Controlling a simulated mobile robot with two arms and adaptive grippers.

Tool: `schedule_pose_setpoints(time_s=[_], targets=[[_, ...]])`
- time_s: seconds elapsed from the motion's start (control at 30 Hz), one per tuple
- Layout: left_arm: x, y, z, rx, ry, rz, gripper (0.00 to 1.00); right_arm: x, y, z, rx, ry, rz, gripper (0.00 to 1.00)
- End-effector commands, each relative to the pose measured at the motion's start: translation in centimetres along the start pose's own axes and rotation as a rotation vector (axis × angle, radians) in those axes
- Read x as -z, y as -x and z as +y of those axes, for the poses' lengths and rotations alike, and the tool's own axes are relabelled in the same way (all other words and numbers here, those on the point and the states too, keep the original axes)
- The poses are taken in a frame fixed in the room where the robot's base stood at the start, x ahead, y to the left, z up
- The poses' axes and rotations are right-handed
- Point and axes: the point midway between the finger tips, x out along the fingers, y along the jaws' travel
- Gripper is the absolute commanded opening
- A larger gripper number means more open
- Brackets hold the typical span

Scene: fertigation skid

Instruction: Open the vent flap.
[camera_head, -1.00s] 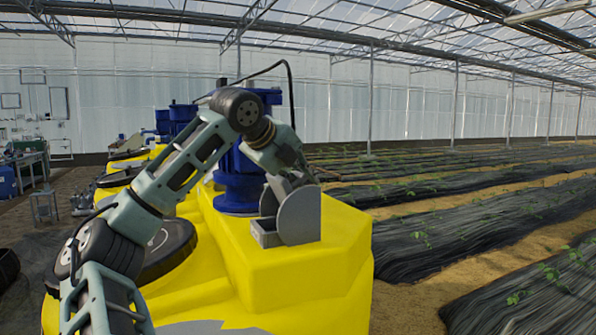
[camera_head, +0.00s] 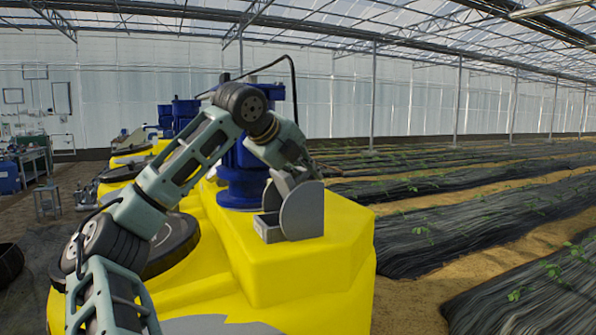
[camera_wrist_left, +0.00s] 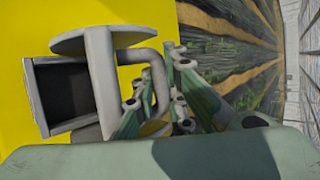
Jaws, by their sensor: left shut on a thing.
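The vent flap (camera_head: 303,211) is a grey round-edged plate on top of the yellow tank, beside a small grey box-shaped vent (camera_head: 268,229). In the left wrist view the flap (camera_wrist_left: 101,80) shows nearly edge-on, and the dark opening of the vent box (camera_wrist_left: 38,98) is visible to its left. A bent grey handle (camera_wrist_left: 143,57) runs from the flap to my left gripper (camera_wrist_left: 162,80), which is shut on it. In the head view my left gripper (camera_head: 284,183) is partly hidden behind the flap. My right gripper is not in view.
The yellow tank (camera_head: 310,262) fills the lower middle, with a dark round lid (camera_head: 172,246) at left. A blue pump (camera_head: 241,178) stands close behind my left arm. Covered plant rows (camera_head: 430,235) lie to the right.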

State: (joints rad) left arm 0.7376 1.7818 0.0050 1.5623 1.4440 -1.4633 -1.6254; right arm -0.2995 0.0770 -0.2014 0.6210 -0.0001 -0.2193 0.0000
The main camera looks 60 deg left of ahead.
Motion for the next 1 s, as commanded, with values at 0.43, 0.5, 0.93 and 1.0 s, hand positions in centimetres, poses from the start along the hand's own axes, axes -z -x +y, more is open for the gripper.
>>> schedule_pose_setpoints(time_s=[0.43, 0.5, 0.93, 1.0], targets=[[0.44, -0.31, -0.27, 0.012, -0.002, 0.012, 0.2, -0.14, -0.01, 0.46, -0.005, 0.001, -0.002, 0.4], [0.47, -0.36, -0.23, 0.01, -0.002, 0.013, 0.26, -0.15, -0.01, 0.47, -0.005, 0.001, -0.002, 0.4], [0.44, -0.41, -0.02, 0.003, -0.002, 0.012, 0.3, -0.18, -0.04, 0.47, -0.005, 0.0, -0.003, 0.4], [0.41, -0.39, -0.02, 0.003, -0.002, 0.011, 0.3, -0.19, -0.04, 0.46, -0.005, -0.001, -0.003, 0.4]])
